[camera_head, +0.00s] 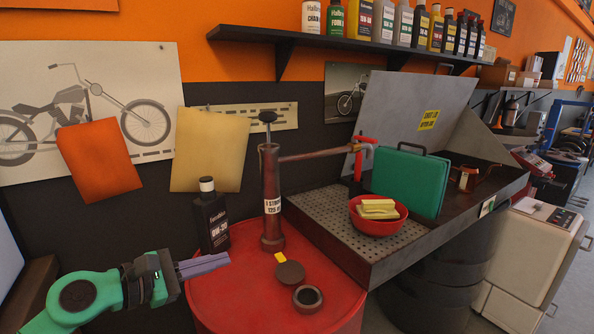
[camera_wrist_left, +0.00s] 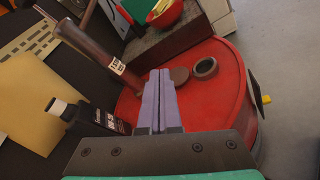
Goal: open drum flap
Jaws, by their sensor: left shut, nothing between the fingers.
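The red drum (camera_head: 225,300) stands at the lower middle of the head view and fills the centre of the left wrist view (camera_wrist_left: 225,120). On its top lies a round brown flap (camera_head: 290,273) with a yellow tab (camera_head: 281,257); the flap looks flat. Beside it is a dark ring-shaped opening (camera_head: 307,298). Both also show in the left wrist view, the flap (camera_wrist_left: 180,75) and the ring (camera_wrist_left: 205,67). My left gripper (camera_head: 226,260) is shut and empty, left of the flap and apart from it, its fingers (camera_wrist_left: 161,75) pointing towards the drum top. My right gripper is not in view.
A hand pump (camera_head: 270,200) rises from the drum's back, with a black bottle (camera_head: 211,220) to its left. Behind right, a parts washer (camera_head: 345,235) holds a red bowl (camera_head: 358,222) and a green case (camera_head: 411,182). The drum's front top is clear.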

